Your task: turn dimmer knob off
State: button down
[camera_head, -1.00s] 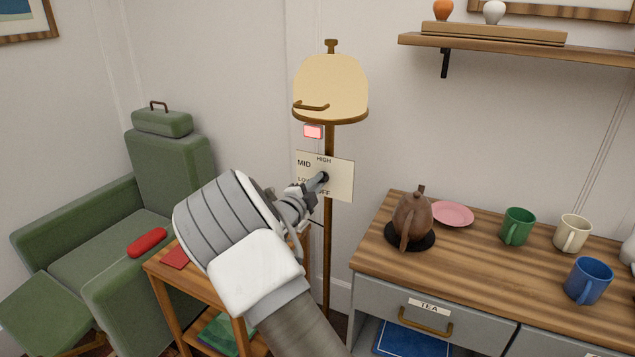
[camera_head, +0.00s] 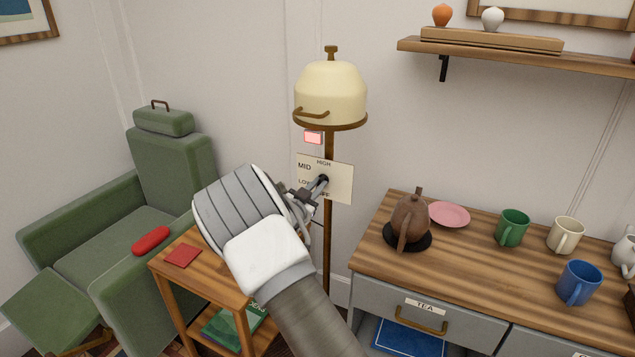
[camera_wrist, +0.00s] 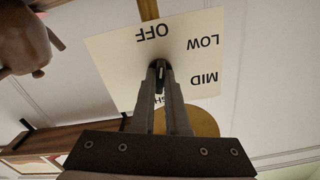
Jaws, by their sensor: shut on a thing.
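The dimmer plate (camera_head: 341,187) is a cream panel on the lamp's post, marked HIGH, MID, LOW and OFF; my fingers partly cover OFF in the head view. It shows upside down in the wrist view (camera_wrist: 112,62), with HIGH partly hidden behind my fingers. The small dark dimmer knob (camera_head: 323,179) sits mid-plate, and its pointing direction cannot be made out. My gripper (camera_head: 319,186) is shut on the knob; its fingertips meet there in the wrist view (camera_wrist: 159,72). The cream lamp shade (camera_head: 331,90) above shows soft shading and looks dim.
A wooden side table (camera_head: 208,264) and green armchair (camera_head: 170,168) stand left. A counter (camera_head: 466,257) with a brown teapot (camera_head: 409,218) and several mugs stands right. A shelf (camera_head: 560,58) hangs above.

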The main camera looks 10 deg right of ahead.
jog(key=shift+n+p, duration=0.65)
jog(key=shift+n, duration=0.95)
jog(key=c, duration=0.9)
grip_release()
jog(key=p+v, duration=0.1)
jog(key=v, duration=1.6)
jog(key=shift+s+a, duration=0.15)
jog(key=shift+s, duration=0.05)
jog(key=shift+r, duration=0.1)
